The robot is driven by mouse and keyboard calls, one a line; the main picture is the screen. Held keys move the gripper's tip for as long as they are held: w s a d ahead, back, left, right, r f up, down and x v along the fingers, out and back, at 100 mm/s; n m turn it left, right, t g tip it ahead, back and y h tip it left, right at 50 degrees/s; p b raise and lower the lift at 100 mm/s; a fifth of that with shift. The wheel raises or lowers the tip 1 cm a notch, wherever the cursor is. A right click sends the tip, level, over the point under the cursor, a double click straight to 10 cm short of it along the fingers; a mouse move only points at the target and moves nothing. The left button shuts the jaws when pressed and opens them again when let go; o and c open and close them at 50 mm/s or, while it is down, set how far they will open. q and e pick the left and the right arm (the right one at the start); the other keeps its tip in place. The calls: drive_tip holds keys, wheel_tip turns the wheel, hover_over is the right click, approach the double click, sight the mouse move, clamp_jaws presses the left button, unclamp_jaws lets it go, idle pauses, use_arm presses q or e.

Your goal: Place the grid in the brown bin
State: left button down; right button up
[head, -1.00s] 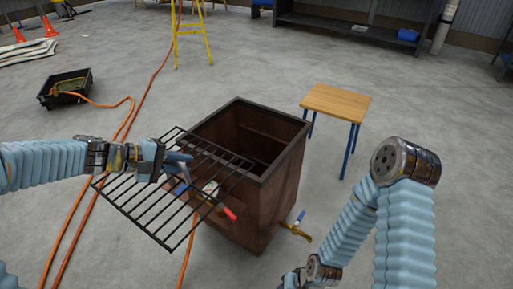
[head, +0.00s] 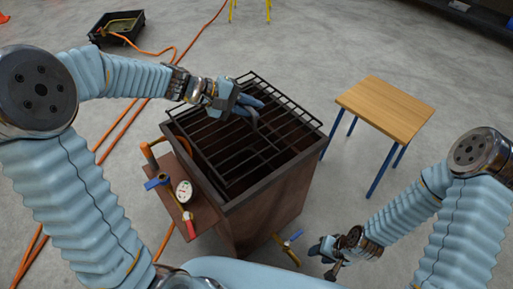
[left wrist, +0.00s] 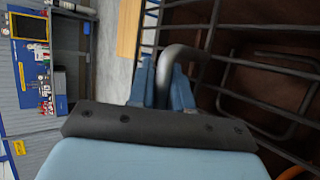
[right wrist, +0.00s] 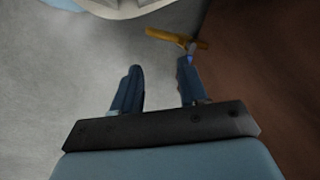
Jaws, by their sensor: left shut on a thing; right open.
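The black wire grid (head: 232,150) lies over the open top of the brown bin (head: 265,212), roughly level. Its far end shows at or above the bin's far rim; I cannot tell if it rests on anything. My left gripper (head: 247,108) is shut on the grid's handle, above the opening. In the left wrist view the fingers (left wrist: 165,82) close on a curved grey handle (left wrist: 182,55), with bars and the brown interior beyond. My right gripper (head: 325,250) is open and empty, low beside the bin's front right; its spread fingers (right wrist: 160,85) show in the right wrist view.
A side shelf on the bin carries a gauge (head: 184,191), a blue-handled valve (head: 157,182) and a red-ended part. A brass tap (head: 288,250) juts from the bin near my right gripper. A wooden table (head: 385,108) stands right. Orange hoses and a black tray (head: 117,27) lie left.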

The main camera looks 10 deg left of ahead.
use_arm(q)
wheel_tip(320, 180, down, 17)
drive_tip(key=b, duration=0.3)
drive_tip(key=shift+r, duration=0.15)
drive_tip(key=c, duration=1)
unclamp_jaws()
drive_tip(key=shift+s, duration=0.1)
drive_tip(key=shift+c, duration=0.2)
drive_tip(key=v, duration=0.7)
drive_tip(key=shift+a+p, duration=0.3)
drive_tip(key=shift+s+r, duration=0.1)
drive_tip(key=shift+s, duration=0.05)
